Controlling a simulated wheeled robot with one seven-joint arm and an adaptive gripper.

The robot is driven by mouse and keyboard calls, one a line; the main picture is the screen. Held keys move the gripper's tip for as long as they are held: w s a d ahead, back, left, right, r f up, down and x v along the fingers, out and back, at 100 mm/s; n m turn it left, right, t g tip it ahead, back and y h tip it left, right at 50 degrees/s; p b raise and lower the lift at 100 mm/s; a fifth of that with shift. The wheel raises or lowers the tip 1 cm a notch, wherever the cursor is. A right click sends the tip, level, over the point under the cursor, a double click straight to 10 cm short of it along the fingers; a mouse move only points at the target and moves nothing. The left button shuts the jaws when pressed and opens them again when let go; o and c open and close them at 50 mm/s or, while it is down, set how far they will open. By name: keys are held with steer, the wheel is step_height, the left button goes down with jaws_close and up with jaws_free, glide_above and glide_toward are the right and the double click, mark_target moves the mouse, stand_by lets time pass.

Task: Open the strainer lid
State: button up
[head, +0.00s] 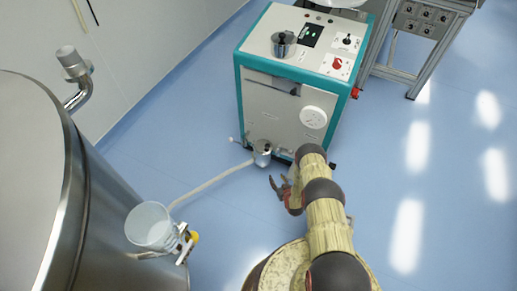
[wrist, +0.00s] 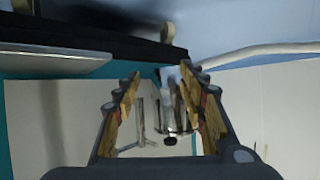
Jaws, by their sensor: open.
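The strainer (head: 261,158) is a small metal cup-shaped fitting low on the front of the teal and white machine (head: 270,115). A dark piece shows on its top, but I cannot tell whether the lid is shut. My gripper (head: 279,184) is open, just right of and nearer than the strainer in the head view. In the wrist view my open gripper (wrist: 163,112) has its two fingers well apart. A metal fitting with thin bars, apparently the strainer (wrist: 172,112), shows between and beyond them. I see no contact, and its details are blurred.
A pale hose (head: 212,182) runs from the strainer toward a clear bucket (head: 150,226) beside the large steel tank (head: 95,185). A metal frame (head: 415,75) stands at the back right. The blue floor to the right (head: 440,220) is clear.

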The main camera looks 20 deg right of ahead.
steer(key=w+r+t, duration=0.4)
steer(key=w+r, duration=0.2)
steer(key=r, duration=0.2)
steer(key=t, duration=0.2)
glide_toward(268, 148)
steer(key=w, duration=0.2)
steer(key=shift+n+y, duration=0.3)
steer(key=shift+n, duration=0.1)
steer(key=shift+w+d+r+b, duration=0.15)
steer(key=shift+w+b, duration=0.65)
steer(key=shift+w, duration=1.2)
steer(key=shift+w+r+b, duration=0.15)
steer(key=shift+w+b, duration=0.6)
steer(key=shift+w, duration=1.25)
steer(key=shift+c, duration=0.4)
jaws_close()
